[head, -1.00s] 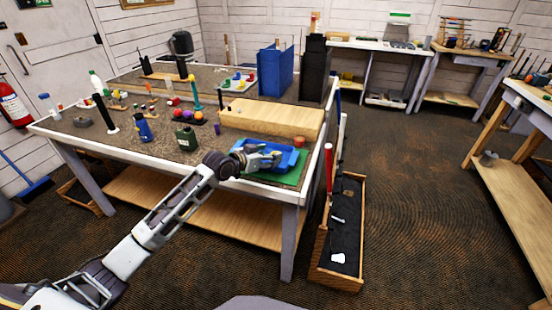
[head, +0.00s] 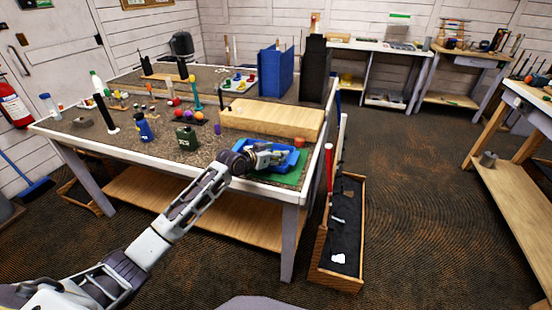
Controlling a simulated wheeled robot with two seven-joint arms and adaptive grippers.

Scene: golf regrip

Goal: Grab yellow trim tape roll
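I cannot clearly make out a yellow tape roll in the head view. My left gripper (head: 268,157) is over the blue tray (head: 291,161) at the near right corner of the workbench. The gripper and wrist cover much of the tray, so its contents are largely hidden. The fingers are small and blend with the tray, so I cannot tell whether they are open or shut or hold anything. My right gripper is out of view.
The workbench (head: 150,155) carries a wooden block (head: 270,118) behind the tray, a dark green canister (head: 187,138) and a blue bottle (head: 144,128) to the left. A wooden box (head: 340,240) with clubs stands on the floor at right. The floor beyond it is clear.

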